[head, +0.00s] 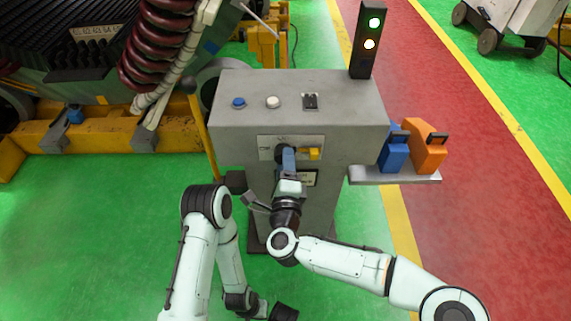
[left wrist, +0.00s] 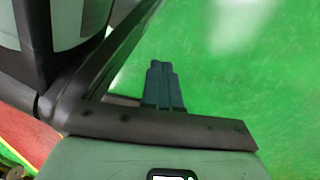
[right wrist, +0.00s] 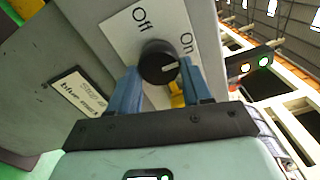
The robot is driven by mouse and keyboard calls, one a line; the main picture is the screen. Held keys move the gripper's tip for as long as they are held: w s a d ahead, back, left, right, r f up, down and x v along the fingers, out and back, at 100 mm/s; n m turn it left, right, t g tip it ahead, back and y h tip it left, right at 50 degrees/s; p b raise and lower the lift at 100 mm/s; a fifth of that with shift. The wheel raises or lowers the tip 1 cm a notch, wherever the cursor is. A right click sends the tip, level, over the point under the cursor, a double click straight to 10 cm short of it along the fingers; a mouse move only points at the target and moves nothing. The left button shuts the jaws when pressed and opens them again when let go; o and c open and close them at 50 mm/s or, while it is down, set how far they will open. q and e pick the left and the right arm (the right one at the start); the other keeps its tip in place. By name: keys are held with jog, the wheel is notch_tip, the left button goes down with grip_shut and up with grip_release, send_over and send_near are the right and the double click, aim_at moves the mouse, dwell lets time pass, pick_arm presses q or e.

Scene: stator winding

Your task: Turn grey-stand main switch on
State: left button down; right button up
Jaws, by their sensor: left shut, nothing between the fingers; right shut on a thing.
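The grey stand (head: 232,125) is in the middle of the head view. Its main switch is a round black knob (right wrist: 158,60) on a white plate (right wrist: 113,27) marked "Off" and "On". The knob's white pointer line lies toward the "On" side in the right wrist view. My right gripper (head: 287,158) is at the stand's front face; its blue fingers (right wrist: 158,88) are shut on the knob, one on each side. My left gripper (left wrist: 163,85) is shut and empty over the green floor, away from the stand.
On the stand's top are a blue button (head: 239,102), a white button (head: 273,102) and a small black switch (head: 310,101). A light tower (head: 369,40) has lit lamps. Blue (head: 394,150) and orange (head: 428,147) holders sit on a side shelf. A yellow-based machine (head: 100,135) stands left.

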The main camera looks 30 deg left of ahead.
jog(key=shift+s, duration=0.1)
jog(key=o, duration=1.1)
jog(key=shift+c, duration=0.2)
pick_arm(q)
jog(key=w+r+t+p, duration=0.1)
jog(key=w+r+p, duration=0.1)
jog(key=w+r, duration=0.2)
jog(key=shift+w+d+t, duration=0.35)
jog(key=shift+w+t, duration=0.05)
pick_arm(e)
jog(key=v, duration=1.3)
jog(key=shift+d, duration=0.15)
